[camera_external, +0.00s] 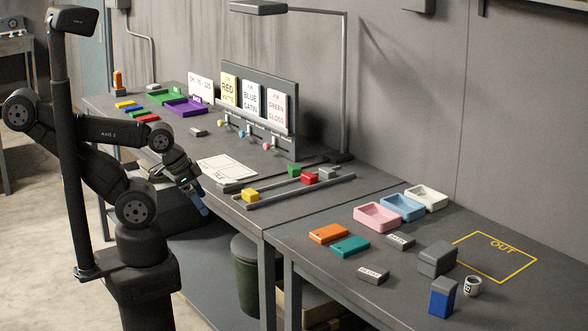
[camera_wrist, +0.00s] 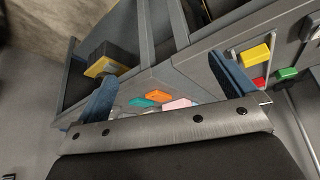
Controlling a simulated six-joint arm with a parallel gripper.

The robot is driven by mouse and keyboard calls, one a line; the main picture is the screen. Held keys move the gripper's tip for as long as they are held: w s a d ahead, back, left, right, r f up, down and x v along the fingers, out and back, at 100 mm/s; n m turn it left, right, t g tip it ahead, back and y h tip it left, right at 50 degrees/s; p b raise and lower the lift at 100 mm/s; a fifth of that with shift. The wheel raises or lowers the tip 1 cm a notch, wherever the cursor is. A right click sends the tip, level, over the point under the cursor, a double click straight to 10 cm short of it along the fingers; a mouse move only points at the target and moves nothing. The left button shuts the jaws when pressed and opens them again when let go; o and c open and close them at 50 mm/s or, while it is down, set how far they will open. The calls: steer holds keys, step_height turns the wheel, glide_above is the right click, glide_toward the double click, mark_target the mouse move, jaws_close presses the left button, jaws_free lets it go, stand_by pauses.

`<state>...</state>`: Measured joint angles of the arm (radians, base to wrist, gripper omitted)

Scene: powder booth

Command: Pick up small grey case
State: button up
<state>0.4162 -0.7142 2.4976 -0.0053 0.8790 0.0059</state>
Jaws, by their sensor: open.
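A grey case (camera_external: 437,258) with a lid seam stands on the right-hand table, left of the yellow OUT outline and behind a blue box. It cannot be made out in the wrist view. My gripper (camera_external: 198,203) hangs at the front edge of the left table, pointing down, far to the left of the case. In the wrist view my gripper (camera_wrist: 166,90) shows two blue fingers spread wide apart, with nothing between them.
A blue box (camera_external: 443,297) and a small cup (camera_external: 472,286) stand close to the case. Orange (camera_external: 328,233) and teal (camera_external: 350,246) flat cases, labelled grey blocks (camera_external: 373,275) and coloured trays (camera_external: 377,216) lie left of it. Rails (camera_external: 295,190) hold coloured blocks. A lamp post (camera_external: 344,90) rises behind.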

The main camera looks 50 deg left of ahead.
stand_by(0.5)
steer(key=w+d+r+n+g+h, duration=0.1)
steer(key=w+d+r+n, duration=0.55)
steer(key=w+d, duration=0.3)
steer(key=w+d+r+n+g+h, duration=0.1)
steer(key=w+d+r+n, duration=0.5)
steer(key=w+d+r, duration=0.4)
steer(key=n+g+h, duration=0.2)
steer(key=n, duration=1.1)
glide_above(439, 249)
steer(key=s+a, duration=0.2)
steer(key=a, duration=0.6)
step_height(439, 249, down, 10)
steer(key=shift+m, duration=0.25)
steer(key=x, duration=1.1)
steer(key=w+x, duration=0.1)
steer(key=x, duration=0.5)
steer(key=shift+d+r, duration=0.1)
steer(key=shift+d, duration=0.05)
steer(key=c, duration=0.9)
